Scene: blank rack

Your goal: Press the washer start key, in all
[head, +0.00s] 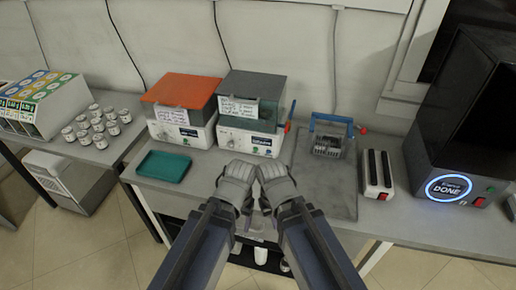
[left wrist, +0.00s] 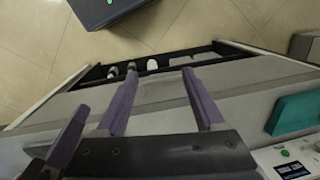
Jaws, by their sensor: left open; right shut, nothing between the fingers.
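A dark box-shaped machine (head: 462,110) stands at the right end of the bench; I take it as the washer. Its front has a lit blue ring display (head: 449,188) reading "DONE". A small green key (head: 491,189) and a red switch (head: 479,202) sit right of the ring. I cannot tell which is the start key. My left gripper (head: 237,172) is over the bench's front, well left of the machine. In the left wrist view its fingers (left wrist: 159,72) are apart and empty. My right gripper (head: 271,172) is beside it, shut and empty.
White units with an orange lid (head: 184,90) and a grey lid (head: 250,87) stand at the back. A teal tray (head: 163,166), a blue-handled rack (head: 329,142) on a grey mat and a slotted block (head: 377,172) are on the bench. White jars (head: 97,125) stand left.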

